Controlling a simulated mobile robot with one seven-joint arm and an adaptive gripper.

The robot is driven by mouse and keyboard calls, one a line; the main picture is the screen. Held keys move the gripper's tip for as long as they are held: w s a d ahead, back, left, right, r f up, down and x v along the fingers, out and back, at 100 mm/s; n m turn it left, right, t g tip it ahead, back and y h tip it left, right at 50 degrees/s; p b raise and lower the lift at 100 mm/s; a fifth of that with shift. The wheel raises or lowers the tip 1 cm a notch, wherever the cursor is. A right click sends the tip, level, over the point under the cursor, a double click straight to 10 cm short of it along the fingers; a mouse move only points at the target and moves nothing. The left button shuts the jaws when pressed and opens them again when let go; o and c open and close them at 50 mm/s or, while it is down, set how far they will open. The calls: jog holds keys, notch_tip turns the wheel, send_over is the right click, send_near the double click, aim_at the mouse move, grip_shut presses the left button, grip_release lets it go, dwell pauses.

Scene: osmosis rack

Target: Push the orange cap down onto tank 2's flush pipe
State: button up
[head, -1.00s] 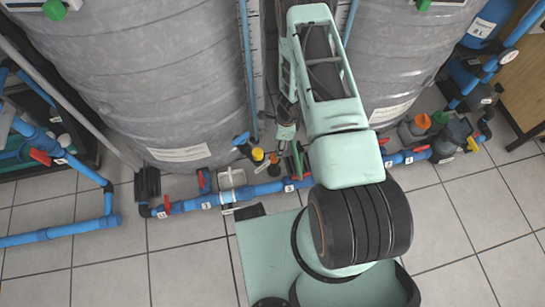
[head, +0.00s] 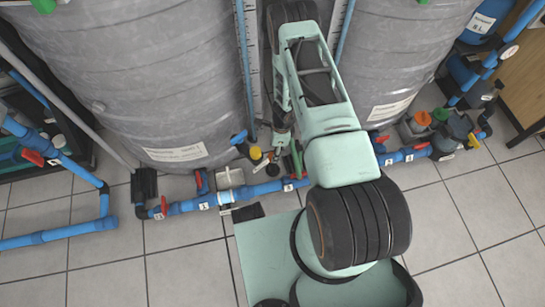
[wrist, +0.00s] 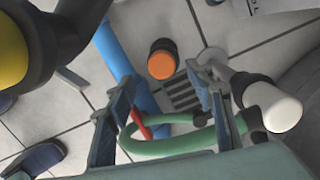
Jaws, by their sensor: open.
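The orange cap (wrist: 162,64) shows in the wrist view as a round orange top over a dark cylinder, standing above the tiled floor. I cannot tell how far it is pressed down on the flush pipe. My gripper (wrist: 165,88) is open and empty, one finger on each side of the picture, with the cap beyond and between the tips. No finger touches it visibly. In the head view my gripper (head: 281,140) points down between two large grey tanks (head: 150,80) (head: 400,55), and the cap is hard to make out there.
A yellow cap on a dark pipe (wrist: 10,50) is close at left in the wrist view. A white-ended pipe (wrist: 275,105) is close at right. A green hose (wrist: 175,143), red lever (wrist: 140,122) and floor grate (wrist: 182,93) lie below. Blue pipework (head: 265,190) runs along the floor.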

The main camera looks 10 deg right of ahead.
jog(key=f, duration=0.1)
jog(key=f+b, duration=0.1)
jog(key=f, duration=0.1)
jog(key=f+b, duration=0.1)
jog(key=shift+w+a+f, duration=0.15)
jog(key=shift+a+f, duration=0.15)
jog(key=shift+f, duration=0.1)
jog(key=c, duration=1)
